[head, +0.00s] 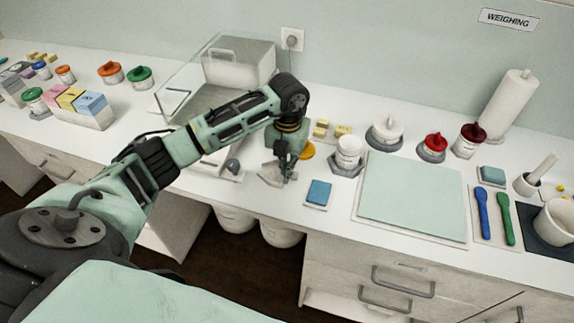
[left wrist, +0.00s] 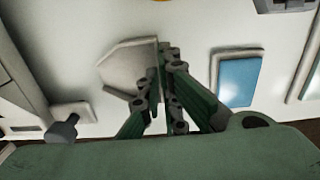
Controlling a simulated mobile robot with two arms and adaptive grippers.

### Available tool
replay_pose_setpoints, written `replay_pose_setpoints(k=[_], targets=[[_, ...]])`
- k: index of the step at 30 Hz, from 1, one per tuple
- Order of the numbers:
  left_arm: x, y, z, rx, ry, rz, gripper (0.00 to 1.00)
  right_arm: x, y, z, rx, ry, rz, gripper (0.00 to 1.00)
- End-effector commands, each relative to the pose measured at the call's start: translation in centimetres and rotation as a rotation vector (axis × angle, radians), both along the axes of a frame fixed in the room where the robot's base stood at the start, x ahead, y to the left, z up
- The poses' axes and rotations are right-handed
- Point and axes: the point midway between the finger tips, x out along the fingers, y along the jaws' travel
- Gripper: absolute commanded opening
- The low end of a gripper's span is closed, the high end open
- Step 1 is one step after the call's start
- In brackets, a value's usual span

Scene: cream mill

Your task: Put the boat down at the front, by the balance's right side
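The boat (head: 270,173) is a small pale grey angular weighing dish at the front of the counter, to the right of the balance (head: 238,62). My left gripper (head: 288,174) points down at its right side. In the left wrist view the boat (left wrist: 130,66) lies to the left of the fingertips (left wrist: 165,85), which are closed together on its right edge. I cannot tell whether the boat's underside touches the counter. The balance has a clear glass shield, and my left arm hides part of it. My right gripper is in neither view.
A blue pad (head: 318,192) lies just right of the boat. A white jar (head: 348,150) and an orange disc (head: 306,150) are behind. A large pale green mat (head: 412,197) lies farther right. The counter's front edge is close to the boat.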

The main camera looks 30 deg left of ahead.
Motion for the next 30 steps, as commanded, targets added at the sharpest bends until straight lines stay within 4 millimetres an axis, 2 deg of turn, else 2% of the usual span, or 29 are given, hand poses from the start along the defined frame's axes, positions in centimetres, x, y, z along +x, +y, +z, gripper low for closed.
replay_pose_setpoints(k=[4, 12, 21, 23, 26, 30], targets=[[0.0, 0.0, -0.4, 0.0, 0.0, 0.0, 0.0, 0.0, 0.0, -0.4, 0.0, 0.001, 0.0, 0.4], [0.0, 0.0, -0.2, 0.0, 0.0, 0.0, 0.23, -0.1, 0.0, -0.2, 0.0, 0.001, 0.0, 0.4], [0.0, 0.0, 0.0, 0.0, 0.0, 0.0, 0.23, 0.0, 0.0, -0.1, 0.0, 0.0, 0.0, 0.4], [0.0, 0.0, 0.3, 0.0, -0.001, 0.0, 0.23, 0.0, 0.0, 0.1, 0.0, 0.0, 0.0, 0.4], [0.2, 0.0, 1.3, 0.0, -0.005, 0.0, 0.23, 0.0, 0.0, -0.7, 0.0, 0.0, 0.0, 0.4], [0.2, 0.0, 4.1, 0.0, -0.007, 0.0, 0.23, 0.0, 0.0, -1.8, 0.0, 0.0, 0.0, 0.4]])
